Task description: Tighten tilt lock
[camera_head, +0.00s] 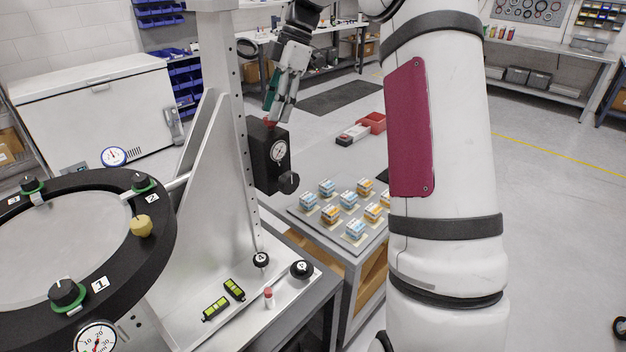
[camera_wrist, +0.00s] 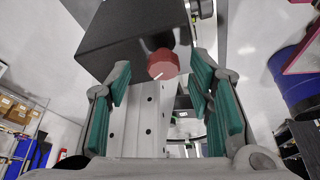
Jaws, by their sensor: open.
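A red knob (camera_wrist: 163,64) with a white pointer line sits on a black box (camera_wrist: 130,35) in the wrist view. No label shows which control is the tilt lock. In the head view, the red knob (camera_head: 269,123) shows small on top of the black box (camera_head: 262,168), which is fixed to the upright post. My gripper (camera_head: 277,110) is open just above it, pointing down. In the wrist view, the teal-padded fingers of my gripper (camera_wrist: 163,75) stand on either side of the knob with gaps. The box front carries a dial gauge (camera_head: 278,152) and a black knob (camera_head: 288,182).
A round black mirror ring (camera_head: 158,225) with several knobs fills the left. The metal base plate (camera_head: 240,325) holds green levels (camera_head: 216,308) and black knobs (camera_head: 301,269). A tray of small boxes (camera_head: 318,218) stands behind. The floor at right is open.

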